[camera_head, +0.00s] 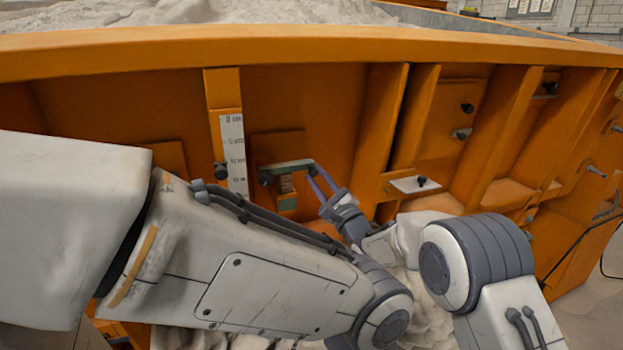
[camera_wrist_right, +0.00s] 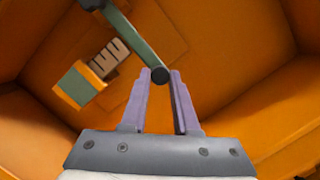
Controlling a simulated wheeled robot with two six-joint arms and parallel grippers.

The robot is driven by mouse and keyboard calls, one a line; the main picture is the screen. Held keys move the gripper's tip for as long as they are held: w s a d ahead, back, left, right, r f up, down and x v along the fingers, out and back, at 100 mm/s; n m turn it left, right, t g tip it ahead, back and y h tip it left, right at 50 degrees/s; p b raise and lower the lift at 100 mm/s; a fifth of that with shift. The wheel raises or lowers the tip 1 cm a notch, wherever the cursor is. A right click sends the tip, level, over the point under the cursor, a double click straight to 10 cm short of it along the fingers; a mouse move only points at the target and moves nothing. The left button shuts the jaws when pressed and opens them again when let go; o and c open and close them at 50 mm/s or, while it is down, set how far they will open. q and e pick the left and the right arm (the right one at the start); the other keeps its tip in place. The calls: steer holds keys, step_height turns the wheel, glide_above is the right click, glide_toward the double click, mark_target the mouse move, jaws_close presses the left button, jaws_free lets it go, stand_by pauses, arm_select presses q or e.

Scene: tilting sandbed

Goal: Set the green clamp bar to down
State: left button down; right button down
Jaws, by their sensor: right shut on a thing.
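The green clamp bar (camera_head: 288,167) is on a small plate on the orange sandbed wall, right of a white scale. It lies nearly level, its right end slightly higher, with a dark pivot at its left end. A small ribbed block with a green base (camera_head: 287,202) sits below it. My right gripper (camera_head: 311,170) is shut on the bar's right end. In the right wrist view, the bar (camera_wrist_right: 136,38) runs from upper left to a dark round end between the purple fingertips (camera_wrist_right: 163,75). My left arm crosses the front; its gripper is not in view.
The white scale (camera_head: 233,155) is on an orange post with a dark knob (camera_head: 221,171). Orange ribs (camera_head: 383,130) stand out to the right, with several brackets and knobs between them. Sand (camera_head: 180,12) fills the bed above the orange rim (camera_head: 320,48).

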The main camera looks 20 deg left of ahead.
steer(key=shift+f, duration=0.25)
steer(key=c, duration=0.9)
jaws_free()
steer(key=shift+a, duration=0.1)
steer(key=shift+c, duration=0.2)
steer(key=b+v, duration=0.3)
steer(key=v, duration=0.7)
steer(key=shift+d, duration=0.2)
steer(key=shift+s, duration=0.1)
